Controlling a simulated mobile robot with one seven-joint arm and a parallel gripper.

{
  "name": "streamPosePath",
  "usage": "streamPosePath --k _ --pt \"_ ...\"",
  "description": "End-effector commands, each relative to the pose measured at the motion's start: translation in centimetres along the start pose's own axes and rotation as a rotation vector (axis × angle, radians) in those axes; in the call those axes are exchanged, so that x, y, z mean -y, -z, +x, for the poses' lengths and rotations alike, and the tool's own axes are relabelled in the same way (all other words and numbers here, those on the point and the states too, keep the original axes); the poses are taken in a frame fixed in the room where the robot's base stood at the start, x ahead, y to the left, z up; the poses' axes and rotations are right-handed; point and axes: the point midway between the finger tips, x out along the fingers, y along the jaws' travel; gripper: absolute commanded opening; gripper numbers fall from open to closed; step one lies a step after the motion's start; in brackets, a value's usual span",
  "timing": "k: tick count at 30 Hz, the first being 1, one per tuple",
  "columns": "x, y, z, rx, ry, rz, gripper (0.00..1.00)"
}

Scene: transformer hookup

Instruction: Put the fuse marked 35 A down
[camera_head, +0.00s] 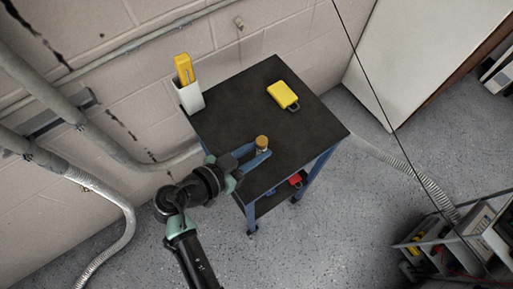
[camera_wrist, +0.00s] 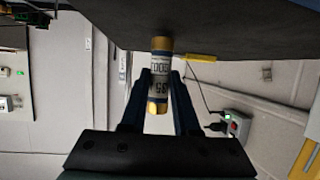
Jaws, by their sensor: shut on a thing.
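The fuse (camera_wrist: 158,75) is a cylinder with brass end caps and a pale label on which "35" can be read in the wrist view. In the head view its brass cap (camera_head: 262,141) shows above the dark table top (camera_head: 235,118), near the table's front edge. My gripper (camera_head: 259,158) is shut on the fuse, with its blue fingers (camera_wrist: 160,90) on either side. The fuse is upright. One end is at or very close to the table top; I cannot tell whether it touches.
A yellow device (camera_head: 283,95) lies at the table's back right. A white holder (camera_head: 190,97) with a yellow item (camera_head: 183,69) stands at the back left corner. A red object (camera_head: 296,180) is on the lower shelf. The table's middle is clear. A grey shelf unit (camera_head: 440,240) stands at right.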

Motion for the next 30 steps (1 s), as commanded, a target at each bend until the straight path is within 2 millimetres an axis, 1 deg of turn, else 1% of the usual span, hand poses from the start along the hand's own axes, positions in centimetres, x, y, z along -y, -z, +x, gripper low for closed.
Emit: streamPosePath --k 13,14,18,19,30 --pt "0.05 -0.72 0.33 -0.001 0.001 0.003 0.0" --pt "0.04 -0.64 0.28 -0.001 0.001 0.002 0.33" --pt "0.03 -0.59 0.26 -0.001 0.001 0.002 0.58" --pt "0.03 -0.59 0.26 0.0 0.001 0.002 0.59" --pt "0.03 -0.58 0.25 -0.001 0.001 0.001 0.59"
